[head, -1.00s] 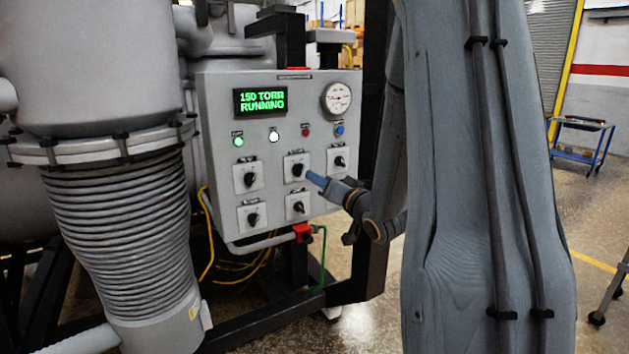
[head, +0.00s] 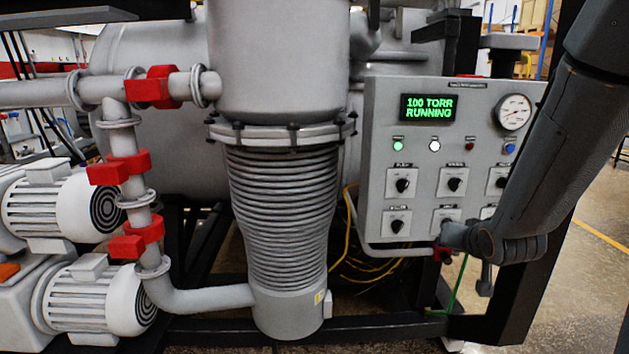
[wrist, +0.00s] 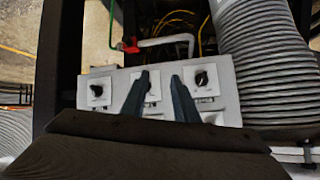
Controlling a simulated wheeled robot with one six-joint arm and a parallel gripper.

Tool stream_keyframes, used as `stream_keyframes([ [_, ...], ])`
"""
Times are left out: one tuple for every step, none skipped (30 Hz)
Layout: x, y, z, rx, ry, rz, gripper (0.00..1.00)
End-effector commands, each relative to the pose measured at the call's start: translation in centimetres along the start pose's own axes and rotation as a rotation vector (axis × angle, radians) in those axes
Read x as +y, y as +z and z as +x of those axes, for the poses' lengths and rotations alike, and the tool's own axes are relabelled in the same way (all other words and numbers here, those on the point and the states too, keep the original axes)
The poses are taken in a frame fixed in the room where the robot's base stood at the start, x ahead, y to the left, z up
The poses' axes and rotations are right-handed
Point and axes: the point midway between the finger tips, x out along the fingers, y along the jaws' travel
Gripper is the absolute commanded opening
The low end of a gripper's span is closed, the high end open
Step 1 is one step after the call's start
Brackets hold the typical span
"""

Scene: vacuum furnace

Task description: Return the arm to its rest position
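My arm (head: 560,150) reaches in from the upper right in the head view. Its wrist end lies in front of the lower right of the grey control panel (head: 375,130), and the fingers cannot be made out there. In the wrist view my gripper (wrist: 160,74) shows two fingers apart with nothing between them. They point toward the panel (wrist: 230,98), with the middle dial beyond the gap; I cannot tell the exact distance. The green display (head: 428,107) reads 100 TORR RUNNING. My arm hides part of the lower right dials.
A ribbed bellows (head: 283,205) stands left of the panel. Pipes with red clamps (head: 125,168) and white pumps (head: 95,295) are at the left. A dark frame post (head: 525,285) stands below my arm. Open floor (head: 590,285) lies at the right.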

Motion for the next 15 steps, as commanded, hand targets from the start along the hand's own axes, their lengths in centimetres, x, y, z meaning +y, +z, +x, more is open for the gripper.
stream_keyframes([
  [-1.0,1.8,-0.7,-0.072,0.020,-0.035,0.27],
  [-1.4,3.1,-1.1,-0.123,0.035,-0.056,0.27],
  [-1.9,4.8,-1.9,-0.192,0.052,-0.083,0.27],
  [-2.3,6.2,-2.6,-0.245,0.062,-0.104,0.27],
  [-2.7,7.4,-3.4,-0.297,0.070,-0.124,0.27],
  [-3.3,9.2,-4.5,-0.367,0.078,-0.150,0.27],
  [-3.7,10.5,-5.4,-0.419,0.081,-0.169,0.27],
  [-4.1,11.7,-6.3,-0.471,0.081,-0.187,0.27],
  [-4.6,13.2,-7.6,-0.535,0.082,-0.211,0.27],
  [-4.9,14.3,-8.5,-0.580,0.081,-0.228,0.27],
  [-5.3,15.2,-9.5,-0.624,0.078,-0.242,0.27],
  [-5.7,16.4,-10.6,-0.675,0.073,-0.260,0.27],
  [-6.0,17.1,-11.4,-0.710,0.068,-0.273,0.27],
  [-6.2,17.7,-12.1,-0.739,0.063,-0.282,0.27],
  [-6.5,18.4,-12.9,-0.772,0.057,-0.294,0.27],
])
